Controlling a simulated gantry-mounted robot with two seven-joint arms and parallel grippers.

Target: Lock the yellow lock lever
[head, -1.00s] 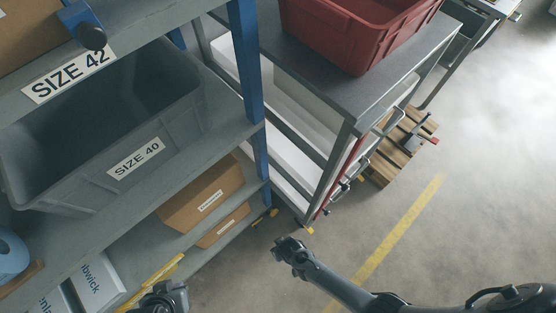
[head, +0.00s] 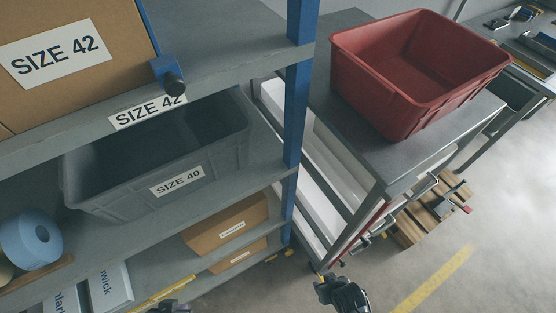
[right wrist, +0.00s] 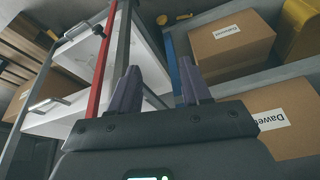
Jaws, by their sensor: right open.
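I cannot clearly make out a yellow lock lever. Small yellow pieces (head: 273,257) show near the floor at the foot of the blue shelf post, too small to identify. My right gripper (head: 324,288) is low in the head view, near the foot of the grey cart (head: 388,180), apart from the yellow pieces in the picture. In the right wrist view its two dark fingers (right wrist: 160,88) are spread with nothing between them. My left gripper (head: 168,306) is only partly in view at the bottom edge of the head view; its jaws cannot be made out.
A red bin (head: 405,100) stands on the cart. The shelf rack holds a grey bin (head: 120,198) and cardboard boxes (head: 225,225). A wooden pallet (head: 425,222) lies beyond the cart. Floor at right is open.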

